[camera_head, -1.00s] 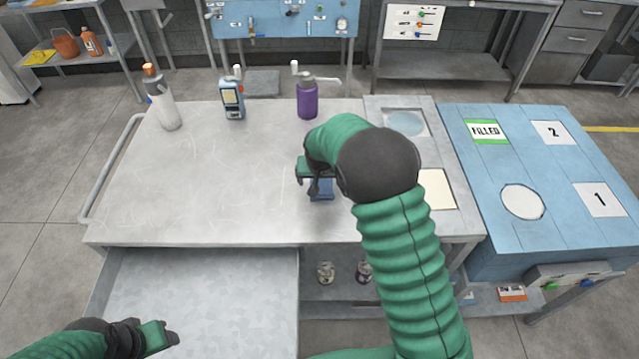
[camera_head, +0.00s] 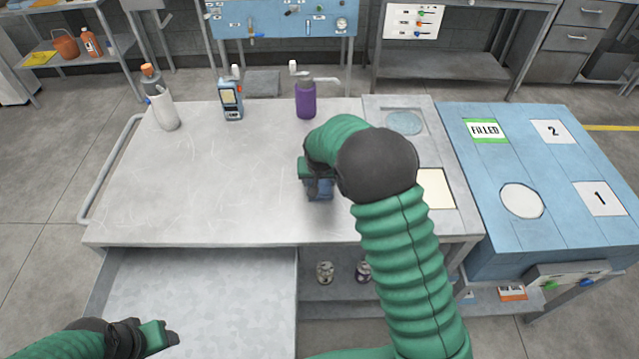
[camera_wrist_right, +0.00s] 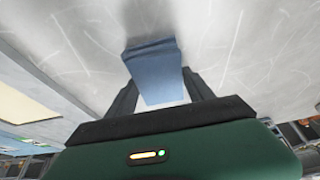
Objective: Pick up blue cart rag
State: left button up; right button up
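The blue cart rag (camera_head: 320,190) is on or just above the grey cart top, right of its middle. My right gripper (camera_head: 316,180) points down at it, partly hidden by my own forearm. In the right wrist view the rag (camera_wrist_right: 158,75) lies between the two dark fingers of my right gripper (camera_wrist_right: 160,82), which appear closed against its sides, with a folded edge beyond the tips. Whether the rag is clear of the surface is hard to tell. My left gripper (camera_head: 168,338) is low at the left, away from the rag; its finger gap does not show clearly.
An open drawer (camera_head: 200,300) juts out in front. A blue table (camera_head: 570,160) stands right.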

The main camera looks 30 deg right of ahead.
jog(key=c, duration=0.8)
